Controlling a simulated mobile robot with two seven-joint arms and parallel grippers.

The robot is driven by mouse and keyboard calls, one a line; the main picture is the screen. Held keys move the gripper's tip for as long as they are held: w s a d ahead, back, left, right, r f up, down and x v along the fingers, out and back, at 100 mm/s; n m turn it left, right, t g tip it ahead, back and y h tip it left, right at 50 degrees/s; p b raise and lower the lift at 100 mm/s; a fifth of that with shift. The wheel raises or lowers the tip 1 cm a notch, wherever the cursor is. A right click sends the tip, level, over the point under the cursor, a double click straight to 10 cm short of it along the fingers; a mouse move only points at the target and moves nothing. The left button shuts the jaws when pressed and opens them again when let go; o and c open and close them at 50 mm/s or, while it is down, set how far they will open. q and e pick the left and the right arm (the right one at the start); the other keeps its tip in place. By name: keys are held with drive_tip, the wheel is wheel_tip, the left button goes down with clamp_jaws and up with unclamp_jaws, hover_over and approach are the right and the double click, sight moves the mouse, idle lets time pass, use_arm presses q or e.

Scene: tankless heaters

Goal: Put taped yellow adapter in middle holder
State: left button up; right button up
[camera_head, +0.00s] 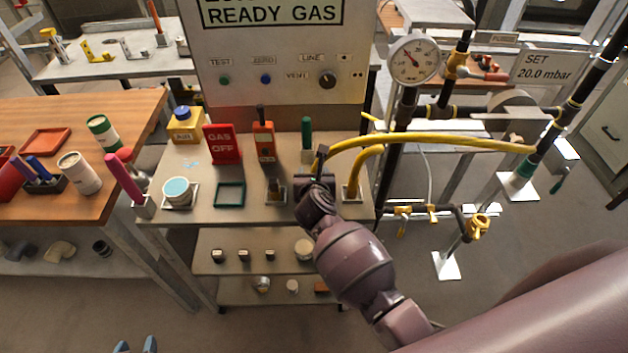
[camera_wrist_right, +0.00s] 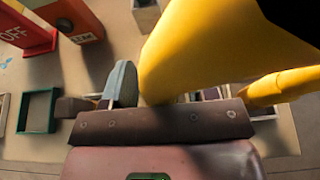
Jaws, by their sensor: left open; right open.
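A yellow curved piece with a dark band at its left end (camera_head: 430,140) runs from above my right gripper (camera_head: 316,182) to the pipework at right. It looms large and close in the right wrist view (camera_wrist_right: 195,50). Whether it is the taped adapter, I cannot tell. My right gripper is open over the bench's front right; one grey finger shows in the wrist view. A second yellow curved piece (camera_head: 370,165) stands in a holder (camera_head: 351,195) just right of it. Another holder (camera_head: 276,198) with a brownish fitting is left of it. My left gripper (camera_head: 135,346) is open at the bottom edge, only its bluish tips visible.
A red GAS OFF sign (camera_head: 221,145), an orange device (camera_head: 264,140), a green stick (camera_head: 306,135) and an empty green frame (camera_head: 229,194) stand on the bench. A pressure gauge (camera_head: 414,58) and pipes are at right. A wooden table (camera_head: 130,110) is at left.

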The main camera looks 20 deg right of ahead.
drive_tip(key=v, duration=1.2)
drive_tip(key=s+d+r+n+t+y, duration=0.15)
drive_tip(key=s+d+n+t, duration=0.4)
drive_tip(key=n, duration=1.25)
drive_tip(key=s+d+f+n+g+y, duration=0.1)
drive_tip(key=s+d+f+n+g, duration=0.2)
drive_tip(key=s+f+n, duration=0.3)
drive_tip(key=s+d+f+n+g+y, duration=0.1)
drive_tip(key=s+d+f+n+g, duration=0.2)
drive_tip(key=n, duration=1.3)
wheel_tip(320, 180, down, 3)
drive_tip(key=s+d, duration=0.2)
drive_tip(key=shift+s+g, duration=0.35)
drive_tip(key=shift+a+f, duration=0.1)
drive_tip(key=shift+f, duration=0.15)
